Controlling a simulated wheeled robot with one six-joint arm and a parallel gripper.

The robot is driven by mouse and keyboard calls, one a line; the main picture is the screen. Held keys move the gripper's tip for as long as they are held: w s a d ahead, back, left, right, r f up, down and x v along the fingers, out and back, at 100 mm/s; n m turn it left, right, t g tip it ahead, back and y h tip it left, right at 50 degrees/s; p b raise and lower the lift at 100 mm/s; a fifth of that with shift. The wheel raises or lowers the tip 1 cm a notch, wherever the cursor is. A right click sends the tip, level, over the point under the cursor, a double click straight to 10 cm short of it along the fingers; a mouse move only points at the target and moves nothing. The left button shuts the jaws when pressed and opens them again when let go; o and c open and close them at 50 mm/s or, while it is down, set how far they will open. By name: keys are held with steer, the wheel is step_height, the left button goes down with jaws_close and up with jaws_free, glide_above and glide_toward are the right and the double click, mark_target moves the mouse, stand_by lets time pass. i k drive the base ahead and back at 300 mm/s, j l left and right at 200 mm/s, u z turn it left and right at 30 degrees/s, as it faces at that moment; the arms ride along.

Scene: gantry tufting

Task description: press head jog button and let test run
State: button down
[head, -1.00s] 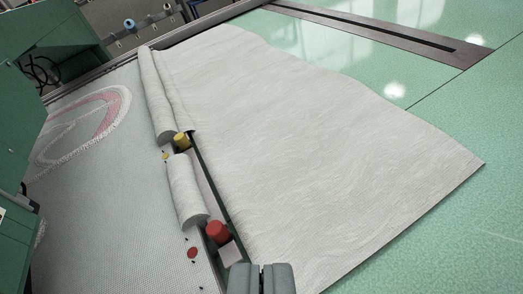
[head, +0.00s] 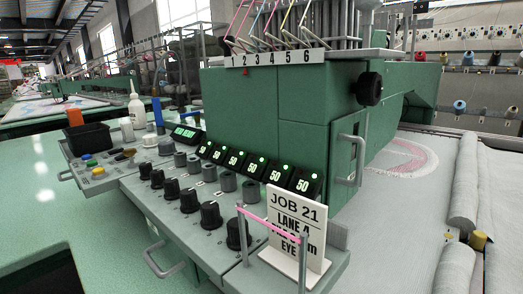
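The green machine head (head: 255,110) stands in the middle, with a strip numbered 1 to 6 (head: 272,59) and threads rising above it. Its grey control panel (head: 205,235) carries a row of black knobs (head: 189,200) and several small displays, most reading 50 (head: 254,164). I see no readable label for a jog button. Backing cloth with a pink tufted ring (head: 410,163) lies behind at the right. My gripper is not in view.
A JOB 21 card (head: 295,225) stands at the panel's front right, with a pink strand (head: 268,223) on posts before it. A black bin (head: 88,136) and white bottle (head: 136,110) sit at the left. Grey cloth rolls (head: 464,190) lie at right.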

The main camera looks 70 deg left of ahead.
mark_target(93, 163)
steer(key=u, duration=2.6)
